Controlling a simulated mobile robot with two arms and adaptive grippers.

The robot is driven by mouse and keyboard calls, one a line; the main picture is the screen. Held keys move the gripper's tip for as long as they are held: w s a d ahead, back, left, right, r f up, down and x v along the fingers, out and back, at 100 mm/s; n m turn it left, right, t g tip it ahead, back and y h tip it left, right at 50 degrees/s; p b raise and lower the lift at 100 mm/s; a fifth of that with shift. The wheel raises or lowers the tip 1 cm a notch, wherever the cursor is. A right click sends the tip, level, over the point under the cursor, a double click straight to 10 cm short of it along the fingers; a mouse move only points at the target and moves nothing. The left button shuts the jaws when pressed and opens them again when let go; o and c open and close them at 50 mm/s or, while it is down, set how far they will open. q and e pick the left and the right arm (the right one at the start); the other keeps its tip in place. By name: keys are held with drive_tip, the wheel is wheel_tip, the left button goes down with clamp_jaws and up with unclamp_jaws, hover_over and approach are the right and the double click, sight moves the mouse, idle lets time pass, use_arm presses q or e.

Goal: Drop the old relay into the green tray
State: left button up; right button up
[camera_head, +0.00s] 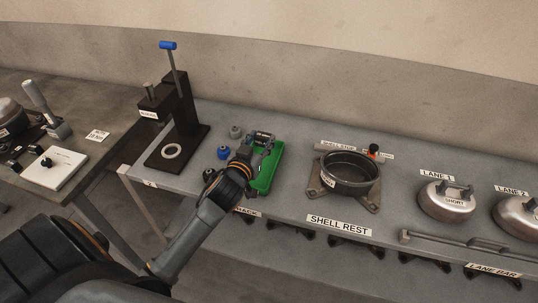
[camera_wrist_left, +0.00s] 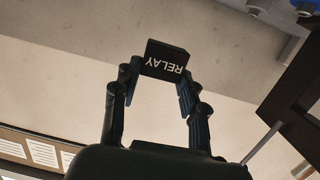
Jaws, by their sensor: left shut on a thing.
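The relay (camera_wrist_left: 167,60) is a small black block with white "RELAY" lettering, held between the fingertips of my left gripper (camera_wrist_left: 158,85) in the wrist view. In the head view my left gripper (camera_head: 263,142) overlaps the far left part of the green tray (camera_head: 270,172), a long narrow tray on the grey bench. How high the gripper is above the tray is hard to tell. The relay is not clearly made out in the head view. My right gripper is not in view.
A dark lever press (camera_head: 184,115) stands left of the tray, with small blue and grey parts (camera_head: 223,153) between them. A round black shell (camera_head: 350,172) sits on its rest to the right. Metal domes (camera_head: 446,201) stand farther right. The bench between tray and shell is clear.

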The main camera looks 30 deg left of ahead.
use_arm(q)
drive_tip(key=w+a+f+b, duration=0.1)
drive_tip(key=a+f+b, duration=0.3)
drive_tip(key=f+b, duration=0.1)
drive_tip(key=shift+w+f+n+y+b, duration=0.2)
drive_tip(key=shift+f+n+y+b, duration=0.15)
drive_tip(key=shift+b, duration=0.1)
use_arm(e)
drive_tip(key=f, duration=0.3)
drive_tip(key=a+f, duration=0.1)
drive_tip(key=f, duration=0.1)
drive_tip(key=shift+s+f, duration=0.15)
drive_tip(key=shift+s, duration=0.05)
use_arm(q)
drive_tip(key=o, duration=1.1)
drive_tip(key=shift+o, duration=0.6)
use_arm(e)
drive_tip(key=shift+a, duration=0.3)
